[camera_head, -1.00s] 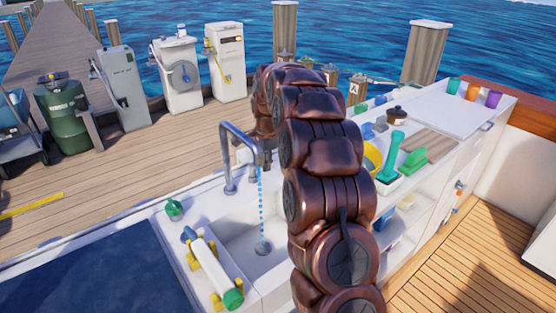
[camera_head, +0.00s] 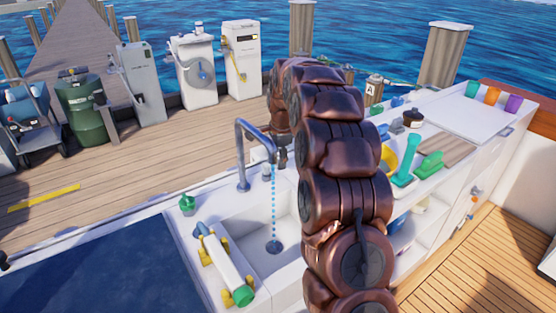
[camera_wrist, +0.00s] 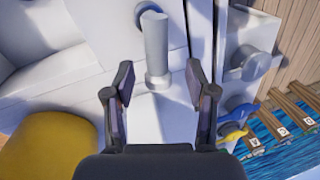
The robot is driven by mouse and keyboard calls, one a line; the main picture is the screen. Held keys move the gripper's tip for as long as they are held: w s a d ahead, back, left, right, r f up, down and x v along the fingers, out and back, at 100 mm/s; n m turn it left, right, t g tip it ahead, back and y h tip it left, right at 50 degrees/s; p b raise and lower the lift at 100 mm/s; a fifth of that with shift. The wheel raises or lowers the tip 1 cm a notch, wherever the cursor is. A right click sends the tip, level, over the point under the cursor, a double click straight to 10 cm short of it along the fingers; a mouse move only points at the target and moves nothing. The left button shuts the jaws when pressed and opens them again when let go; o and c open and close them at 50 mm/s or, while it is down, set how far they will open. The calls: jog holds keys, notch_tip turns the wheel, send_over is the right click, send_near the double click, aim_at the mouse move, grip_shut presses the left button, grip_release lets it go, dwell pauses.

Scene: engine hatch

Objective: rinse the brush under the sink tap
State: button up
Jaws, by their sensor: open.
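The sink (camera_head: 228,226) has a grey tap (camera_head: 242,160) with a dashed blue stream (camera_head: 273,205) falling to the drain. A teal long-handled brush-like tool (camera_head: 407,158) stands in a tray on the counter right of my arm. A green brush-like block (camera_head: 431,163) lies beside it. I cannot tell which one is the task's brush. My gripper is hidden behind my arm in the head view. In the wrist view my gripper (camera_wrist: 160,84) is open, with a grey cylinder (camera_wrist: 156,50) seen between its fingers; no contact is visible.
A yellow rounded thing (camera_wrist: 48,147) is at the lower left of the wrist view. A white roller-like tool with a green end (camera_head: 228,268) lies left of the basin. A brown board (camera_head: 447,145) and several cups (camera_head: 492,95) are on the right counter.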

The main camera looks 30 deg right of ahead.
notch_tip(320, 180, up, 9)
dwell(0.4)
